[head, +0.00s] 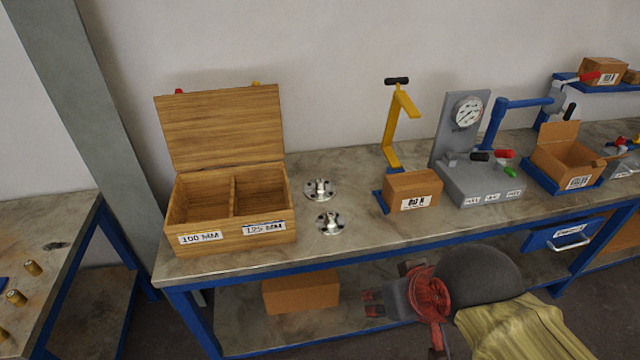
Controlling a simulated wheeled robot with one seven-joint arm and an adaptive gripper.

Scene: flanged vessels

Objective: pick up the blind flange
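Two small silver round metal flanges lie on the workbench right of the open wooden box. The rear flange (320,189) and the front flange (330,223) each have a flat disc and a raised middle. They lie flat and apart from each other. They look much alike, and I cannot tell from here which is the blind flange.
The wooden box (226,179) has two empty compartments labelled 100 MM and 125 MM. A cardboard box (412,192), a yellow-armed stand (398,120) and a grey gauge rig (478,180) stand right.

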